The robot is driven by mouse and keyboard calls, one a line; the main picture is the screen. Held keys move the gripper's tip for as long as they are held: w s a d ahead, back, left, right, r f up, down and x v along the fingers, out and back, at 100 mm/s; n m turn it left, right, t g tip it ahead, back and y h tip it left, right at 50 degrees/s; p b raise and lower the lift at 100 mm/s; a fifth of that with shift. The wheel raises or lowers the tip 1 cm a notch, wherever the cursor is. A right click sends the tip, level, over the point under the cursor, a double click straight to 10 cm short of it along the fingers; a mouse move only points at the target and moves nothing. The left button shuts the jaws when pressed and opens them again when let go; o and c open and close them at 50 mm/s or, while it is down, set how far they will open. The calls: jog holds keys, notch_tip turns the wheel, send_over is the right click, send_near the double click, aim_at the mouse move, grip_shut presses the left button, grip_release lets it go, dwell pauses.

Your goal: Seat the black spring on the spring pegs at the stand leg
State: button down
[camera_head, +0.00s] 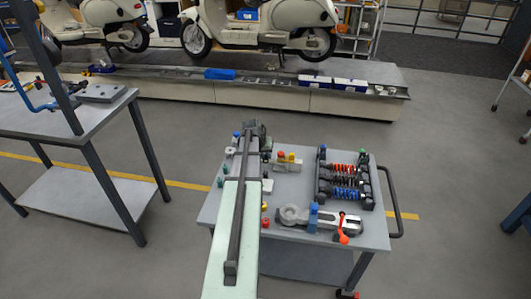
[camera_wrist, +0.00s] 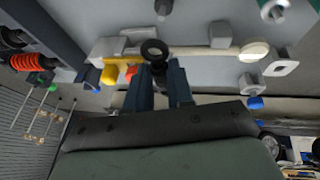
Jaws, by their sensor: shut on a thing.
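My gripper (camera_wrist: 159,78) points down over the cart top in the wrist view, its two dark fingers shut on a small black ring-ended part (camera_wrist: 154,50), which looks like the black spring seen end-on. A pale rod (camera_wrist: 190,51) with a cream rounded end, likely the stand leg, lies just beyond the spring. I cannot tell whether they touch, and I cannot make out the spring pegs. In the head view my gripper (camera_head: 250,136) is at the cart's far left, and my forearm hides the spring and most of the rod.
The cart top (camera_head: 295,188) also carries a rack of red, black and blue coil springs (camera_head: 343,180), a grey lever part (camera_head: 307,216) and yellow and red knobs (camera_head: 286,156). A workbench (camera_head: 68,112) stands at left. The conveyor (camera_head: 260,92) with scooters runs behind. Open floor lies between.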

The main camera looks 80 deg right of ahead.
jog(key=shift+f, duration=3.25)
jog(key=c, duration=0.9)
grip_release()
jog(key=shift+a, duration=0.1)
jog(key=v, duration=1.3)
jog(key=shift+r, duration=0.35)
jog(key=shift+a, duration=0.1)
